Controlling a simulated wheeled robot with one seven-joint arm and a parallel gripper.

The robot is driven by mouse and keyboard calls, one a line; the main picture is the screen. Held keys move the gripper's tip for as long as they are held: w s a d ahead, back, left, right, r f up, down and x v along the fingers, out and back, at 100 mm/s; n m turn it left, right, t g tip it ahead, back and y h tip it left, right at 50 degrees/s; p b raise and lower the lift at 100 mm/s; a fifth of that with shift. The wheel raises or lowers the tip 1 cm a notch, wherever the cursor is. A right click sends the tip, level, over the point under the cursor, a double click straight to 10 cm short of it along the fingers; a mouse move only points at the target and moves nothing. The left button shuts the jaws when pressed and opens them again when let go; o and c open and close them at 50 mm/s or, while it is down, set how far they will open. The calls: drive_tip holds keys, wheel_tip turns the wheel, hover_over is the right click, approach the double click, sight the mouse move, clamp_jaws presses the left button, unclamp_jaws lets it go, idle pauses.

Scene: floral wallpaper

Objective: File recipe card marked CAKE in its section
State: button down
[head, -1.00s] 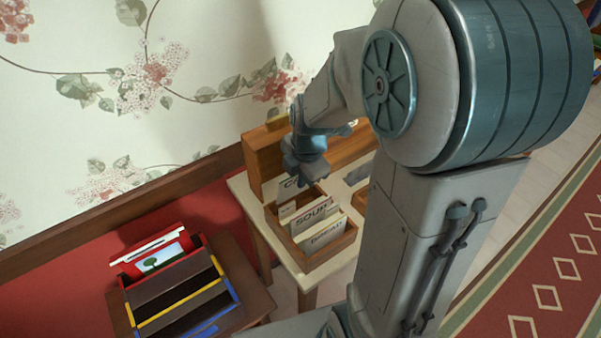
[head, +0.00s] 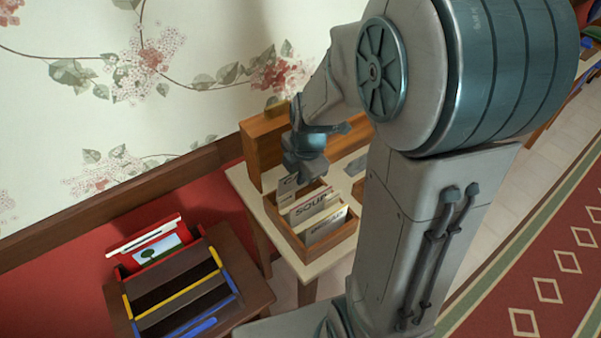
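A wooden recipe box (head: 304,252) stands on the small pale table and holds several upright divider cards. The SOUP divider (head: 316,203) is in the middle, and another divider (head: 327,226) stands in front of it, its lettering too small to read now. Behind them, a card or divider (head: 287,185) shows only the start of its lettering beside my gripper. My gripper (head: 305,179) points down over the back part of the box. Its fingers are too small and shadowed to tell whether they are open or hold a card. No CAKE label is readable.
A taller wooden box (head: 264,142) stands behind the recipe box, against the wall side. A grey card or plate (head: 355,168) lies right of it, partly hidden by my arm. A brown side table (head: 257,291) with a colourful slotted rack (head: 180,290) stands at left.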

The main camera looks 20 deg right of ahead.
sight(300, 188)
drive_tip(key=shift+s+b+x, duration=0.15)
drive_tip(key=shift+b+x, duration=0.75)
drive_tip(key=shift+s+b+x, duration=0.2)
drive_tip(key=shift+b+x, duration=0.65)
drive_tip(key=shift+b, duration=0.05)
drive_tip(key=shift+s+b+x, duration=0.15)
drive_tip(key=shift+b+x, duration=0.75)
drive_tip(key=shift+d+f, duration=0.15)
drive_tip(key=shift+d, duration=0.1)
drive_tip(key=c, duration=1.6)
unclamp_jaws()
drive_tip(key=shift+o, duration=0.2)
drive_tip(key=shift+f, duration=0.1)
drive_tip(key=shift+s, duration=0.1)
drive_tip(key=a+v, duration=0.1)
drive_tip(key=v, duration=1.3)
drive_tip(key=shift+w+d+p, duration=0.3)
drive_tip(key=shift+d+p, duration=0.05)
drive_tip(key=shift+p, duration=0.05)
